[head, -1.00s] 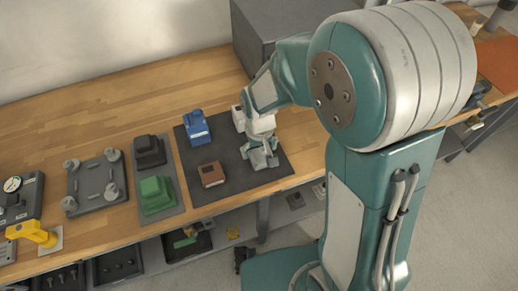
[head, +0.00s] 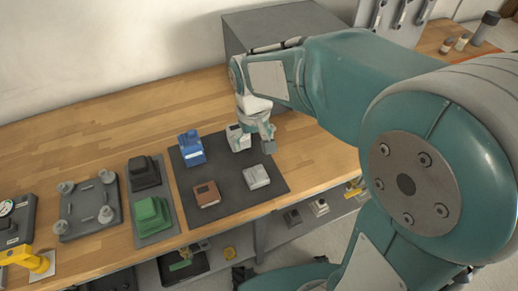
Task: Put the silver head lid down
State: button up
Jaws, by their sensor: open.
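The silver head lid (head: 257,177) lies on the dark mat (head: 232,207), at its right front part. It is apart from my gripper. My gripper (head: 266,143) is open and empty, above and behind the silver lid, close to the white block (head: 238,138) at the back right of the mat. I cannot tell whether it touches the white block.
A blue part (head: 190,148) and a brown block (head: 206,194) share the mat. Left of it, a black part (head: 143,171) and a green part (head: 151,213) stand on a grey strip. A large grey box (head: 285,45) stands behind. Bare wood lies right of the mat.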

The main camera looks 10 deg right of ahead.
jog(key=s+d+r+m+t, duration=0.1)
jog(key=s+d+r+t, duration=0.1)
jog(key=s+d+r, duration=0.2)
jog(key=s+d+r+m+t, duration=0.2)
jog(key=s+d+r, duration=0.3)
jog(key=s, duration=0.5)
jog(key=shift+d+t, duration=0.8)
jog(key=shift+d, duration=0.25)
